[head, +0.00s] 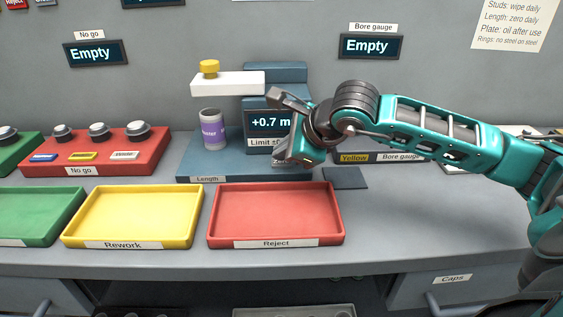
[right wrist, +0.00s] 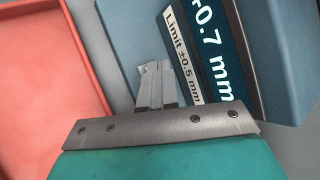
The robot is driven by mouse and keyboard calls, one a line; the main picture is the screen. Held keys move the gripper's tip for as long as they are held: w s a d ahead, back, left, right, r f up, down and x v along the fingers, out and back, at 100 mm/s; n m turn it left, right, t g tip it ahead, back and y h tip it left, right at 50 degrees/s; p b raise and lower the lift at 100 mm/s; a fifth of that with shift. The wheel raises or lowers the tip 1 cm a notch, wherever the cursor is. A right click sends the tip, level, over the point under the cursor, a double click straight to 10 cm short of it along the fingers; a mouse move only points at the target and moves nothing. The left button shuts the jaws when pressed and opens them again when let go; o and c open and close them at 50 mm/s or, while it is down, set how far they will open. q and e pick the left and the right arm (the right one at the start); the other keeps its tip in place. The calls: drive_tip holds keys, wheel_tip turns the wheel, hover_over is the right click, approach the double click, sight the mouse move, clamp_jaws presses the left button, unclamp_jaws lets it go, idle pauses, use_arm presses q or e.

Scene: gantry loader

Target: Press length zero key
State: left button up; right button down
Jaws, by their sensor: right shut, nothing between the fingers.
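The length gauge (head: 225,165) is a blue stand with a dark display (head: 268,122) reading "+0.7 m", the rest cut off by my arm. In the right wrist view the display (right wrist: 212,45) reads 0.7 mm, with a "Limit ±0.5 mm" strip. A purple-labelled cylinder (head: 212,130) stands on the gauge under a white arm (head: 228,84) with a yellow knob. My right gripper (head: 284,158) is shut and empty, low in front of the display; its fingers also show in the right wrist view (right wrist: 157,72). The zero key is hidden by the gripper; contact cannot be told. My left gripper is not in view.
A red Reject tray (head: 275,243) and a yellow Rework tray (head: 130,243) lie empty in front. A red No go block (head: 95,158) with several knobs stands left. A Bore gauge block (head: 400,157) lies behind my right arm. The grey counter at front right is clear.

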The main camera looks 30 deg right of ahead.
sight(284, 164)
drive_tip(key=shift+f, duration=0.25)
idle(0.5)
drive_tip(key=shift+r, duration=0.8)
drive_tip(key=shift+r+p, duration=0.35)
drive_tip(key=shift+r, duration=0.15)
drive_tip(key=shift+r+p, duration=1.15)
drive_tip(key=shift+r, duration=0.9)
